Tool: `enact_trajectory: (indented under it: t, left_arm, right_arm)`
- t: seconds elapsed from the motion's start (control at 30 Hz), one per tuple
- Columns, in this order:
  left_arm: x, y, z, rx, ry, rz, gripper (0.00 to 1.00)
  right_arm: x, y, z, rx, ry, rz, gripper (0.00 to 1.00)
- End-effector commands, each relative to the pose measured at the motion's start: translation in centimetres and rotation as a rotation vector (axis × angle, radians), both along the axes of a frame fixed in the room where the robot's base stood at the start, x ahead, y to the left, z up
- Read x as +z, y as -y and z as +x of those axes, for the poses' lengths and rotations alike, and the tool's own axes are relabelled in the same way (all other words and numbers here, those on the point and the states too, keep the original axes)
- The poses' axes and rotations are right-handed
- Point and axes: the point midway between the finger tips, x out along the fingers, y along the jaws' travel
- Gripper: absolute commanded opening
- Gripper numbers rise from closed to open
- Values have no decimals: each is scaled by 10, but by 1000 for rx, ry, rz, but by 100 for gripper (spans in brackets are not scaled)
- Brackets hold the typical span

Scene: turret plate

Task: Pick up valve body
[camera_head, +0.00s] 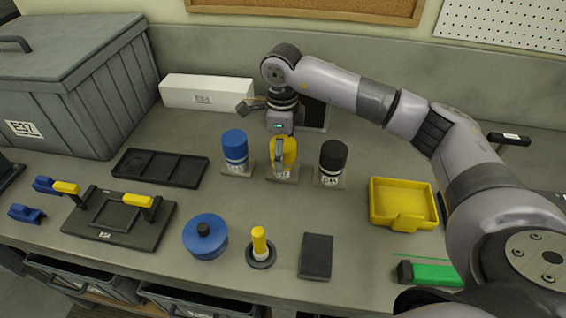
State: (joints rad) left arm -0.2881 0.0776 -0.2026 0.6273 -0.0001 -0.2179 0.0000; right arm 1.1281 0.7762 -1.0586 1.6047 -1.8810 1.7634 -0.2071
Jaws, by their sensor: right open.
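No label readable here tells which thing is the valve body. A blue cylinder (235,149), a yellow cylinder (290,157) and a black cylinder (332,160) stand upright in a row, each on a small grey plate. A round blue part (205,238) with a black knob lies nearer the front. My right gripper (279,148) is open, pointing down at the yellow cylinder and partly covering it. I cannot tell whether its fingers touch the cylinder. My left gripper is not in view.
A black fixture (120,232) with yellow clamps and a black tray (160,168) are at left. A yellow peg (259,243), black block (316,257), yellow bin (403,204) and green part (435,274) lie front and right. A grey crate (75,90) and white box (205,93) stand behind.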

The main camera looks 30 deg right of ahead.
Motion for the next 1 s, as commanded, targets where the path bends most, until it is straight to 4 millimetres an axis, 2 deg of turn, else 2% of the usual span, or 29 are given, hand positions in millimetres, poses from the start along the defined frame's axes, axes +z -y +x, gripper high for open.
enact_trajectory:
  t: [0.03, 0.1, 0.23, 0.53, 1.0]
  left_arm:
    - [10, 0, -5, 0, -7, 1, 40]
    - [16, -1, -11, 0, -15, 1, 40]
    - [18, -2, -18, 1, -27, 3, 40]
    - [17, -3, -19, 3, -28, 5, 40]
    - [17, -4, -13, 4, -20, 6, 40]
  right_arm:
    - [-5, 1, -3, -1, -6, -1, 73]
    - [-15, 1, -4, -1, -6, -1, 73]
    - [-33, 1, -3, 0, -3, 1, 73]
    - [-39, 1, -2, 0, 1, 1, 73]
    - [-39, 1, -2, 0, 1, 1, 42]
